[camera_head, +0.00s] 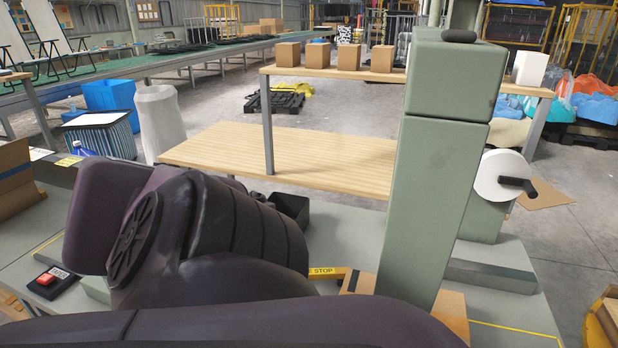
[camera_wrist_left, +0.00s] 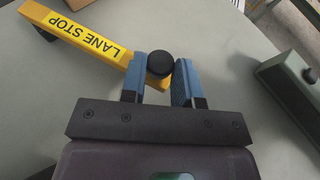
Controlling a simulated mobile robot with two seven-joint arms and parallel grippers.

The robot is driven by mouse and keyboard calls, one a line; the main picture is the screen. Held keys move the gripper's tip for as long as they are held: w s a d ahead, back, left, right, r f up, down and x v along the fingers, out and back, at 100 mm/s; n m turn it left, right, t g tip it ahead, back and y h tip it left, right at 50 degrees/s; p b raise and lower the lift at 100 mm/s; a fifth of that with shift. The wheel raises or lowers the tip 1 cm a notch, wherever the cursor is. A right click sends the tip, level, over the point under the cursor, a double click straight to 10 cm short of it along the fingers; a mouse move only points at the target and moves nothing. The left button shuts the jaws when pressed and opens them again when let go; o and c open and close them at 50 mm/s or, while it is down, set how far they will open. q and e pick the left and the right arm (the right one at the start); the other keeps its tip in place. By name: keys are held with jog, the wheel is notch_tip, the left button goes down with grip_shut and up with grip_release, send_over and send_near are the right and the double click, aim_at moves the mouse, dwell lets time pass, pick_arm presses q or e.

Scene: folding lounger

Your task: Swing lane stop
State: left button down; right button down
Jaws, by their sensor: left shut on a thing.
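The lane stop is a yellow bar labelled LANE STOP (camera_wrist_left: 85,32) in the left wrist view. A round black knob (camera_wrist_left: 160,64) stands at its end. My left gripper (camera_wrist_left: 162,76) is shut on this knob, with a blue finger on each side of it. In the head view only a short part of the lane stop (camera_head: 327,271) shows, beside a cardboard box. My left arm covers the rest of it, and the left gripper is hidden there. My right gripper is not in view.
A green-grey machine column (camera_head: 440,200) with a white roll (camera_head: 500,176) stands right of the lane stop. A cardboard box (camera_head: 452,312) sits by its foot. A red button (camera_head: 46,279) is at the left. A wooden table (camera_head: 330,160) stands behind.

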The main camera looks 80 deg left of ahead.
pick_arm(q)
jog(key=shift+w+a+g, duration=0.1)
jog(key=shift+a+g, duration=0.2)
jog(key=shift+a, duration=0.1)
jog(key=shift+a+m, duration=0.1)
jog(key=shift+m, duration=0.2)
jog(key=c, duration=1)
grip_release()
jog(key=shift+o, duration=0.7)
jog(key=shift+r, duration=0.1)
notch_tip(320, 180, up, 20)
jog(key=p, duration=0.3)
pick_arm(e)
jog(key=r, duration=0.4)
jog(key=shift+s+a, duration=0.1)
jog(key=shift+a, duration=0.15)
